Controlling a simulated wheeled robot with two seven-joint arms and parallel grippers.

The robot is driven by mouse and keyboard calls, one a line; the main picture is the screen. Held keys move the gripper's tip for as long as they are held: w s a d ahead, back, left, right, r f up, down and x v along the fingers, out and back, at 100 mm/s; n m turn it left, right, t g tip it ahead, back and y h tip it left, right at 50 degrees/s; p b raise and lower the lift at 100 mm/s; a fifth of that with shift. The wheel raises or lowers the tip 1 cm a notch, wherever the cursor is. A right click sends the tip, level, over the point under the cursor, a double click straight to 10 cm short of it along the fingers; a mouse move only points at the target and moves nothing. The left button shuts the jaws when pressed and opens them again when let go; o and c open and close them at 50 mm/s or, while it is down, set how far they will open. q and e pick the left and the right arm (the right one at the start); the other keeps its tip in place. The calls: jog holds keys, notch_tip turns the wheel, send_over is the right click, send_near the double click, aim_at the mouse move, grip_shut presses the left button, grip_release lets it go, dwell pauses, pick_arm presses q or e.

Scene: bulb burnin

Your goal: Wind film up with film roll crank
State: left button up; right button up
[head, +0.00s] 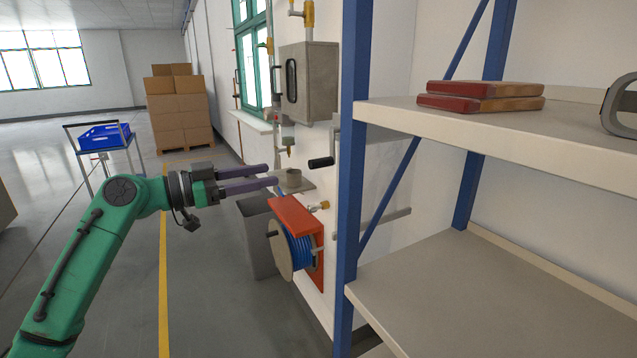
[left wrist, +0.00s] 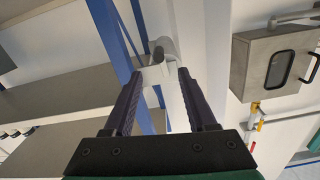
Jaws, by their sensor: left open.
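The film roll crank shows as a black handle (head: 321,162) sticking out to the left of the blue shelf post, at the wall. Its mount and most of the film roll are hidden behind the post. My left gripper (head: 275,175) is open and empty, left of the handle and apart from it, with its fingers pointing at it. In the left wrist view, a dark handle end (left wrist: 164,46) on a pale bar appears just beyond and between the two open fingertips (left wrist: 160,76). My right gripper is not in view.
A blue-posted shelf rack (head: 352,150) stands close on the right. Below the gripper are an orange hose reel (head: 297,218) and a grey box. A grey wall cabinet (head: 308,82) hangs above. A cart with a blue crate (head: 104,135) and cartons (head: 180,105) stand farther back; the left floor is open.

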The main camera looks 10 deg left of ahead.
aim_at(320, 162)
pick_arm(q)
jog(key=p+x, duration=0.1)
jog(key=x, duration=0.3)
jog(key=p+x, duration=0.2)
jog(key=x, duration=0.2)
jog(key=r+p+x, duration=0.1)
jog(key=p+x, duration=0.1)
jog(key=x, duration=0.2)
jog(key=shift+d, duration=0.35)
jog(key=shift+w+d+f, duration=0.1)
jog(key=shift+d+f, duration=0.05)
jog(key=shift+d, duration=0.15)
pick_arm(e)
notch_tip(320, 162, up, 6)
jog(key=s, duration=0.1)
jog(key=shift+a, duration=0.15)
pick_arm(q)
jog(key=shift+f, duration=0.1)
jog(key=shift+w, duration=0.1)
grip_shut()
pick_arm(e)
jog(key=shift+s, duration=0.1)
